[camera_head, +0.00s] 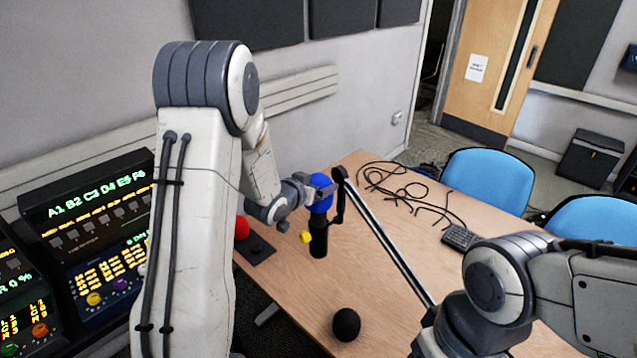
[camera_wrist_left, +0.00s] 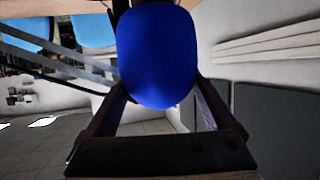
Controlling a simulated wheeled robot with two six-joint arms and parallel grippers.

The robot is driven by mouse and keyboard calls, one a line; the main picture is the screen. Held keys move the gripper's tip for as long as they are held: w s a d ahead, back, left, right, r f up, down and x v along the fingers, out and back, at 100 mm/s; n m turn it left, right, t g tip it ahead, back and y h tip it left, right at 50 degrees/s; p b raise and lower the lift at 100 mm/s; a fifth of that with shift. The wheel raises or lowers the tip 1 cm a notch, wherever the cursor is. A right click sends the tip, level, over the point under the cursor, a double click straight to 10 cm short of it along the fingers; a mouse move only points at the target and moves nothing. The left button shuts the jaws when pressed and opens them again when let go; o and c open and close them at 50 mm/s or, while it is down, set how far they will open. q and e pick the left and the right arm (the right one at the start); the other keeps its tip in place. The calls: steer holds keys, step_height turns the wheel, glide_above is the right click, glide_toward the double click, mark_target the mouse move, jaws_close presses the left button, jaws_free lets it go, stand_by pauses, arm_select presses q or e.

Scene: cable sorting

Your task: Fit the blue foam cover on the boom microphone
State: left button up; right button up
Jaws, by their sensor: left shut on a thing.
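The blue foam cover (camera_head: 320,203) is rounded and sits between the fingers of my left gripper (camera_head: 322,190), which is shut on it. In the left wrist view the cover (camera_wrist_left: 158,55) fills the middle, between both fingers. The black boom microphone (camera_head: 318,240) appears directly below the cover in the head view, roughly upright beside the end of the boom arm (camera_head: 385,235). The cover overlaps the microphone's upper end in the picture; I cannot tell how far it is on. My right arm shows at the lower right, but its gripper is out of view.
A red foam piece (camera_head: 242,228) stands by a dark holder (camera_head: 258,250) at the table's left edge. A small yellow piece (camera_head: 306,237) shows beside the microphone. A black foam ball (camera_head: 346,325) lies in front. Loose cables (camera_head: 395,185) and a keypad (camera_head: 460,237) lie toward the back right.

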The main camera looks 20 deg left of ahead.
arm_select(q)
steer(key=shift+w+f, duration=0.1)
steer(key=shift+f, duration=0.35)
steer(key=shift+f+b, duration=2.85)
steer(key=shift+b, duration=0.25)
stand_by(0.4)
steer(key=o, duration=1)
steer(key=shift+r+p, duration=2.4)
steer(key=shift+r, duration=0.7)
steer(key=shift+r+p, duration=0.3)
steer(key=shift+r, duration=0.25)
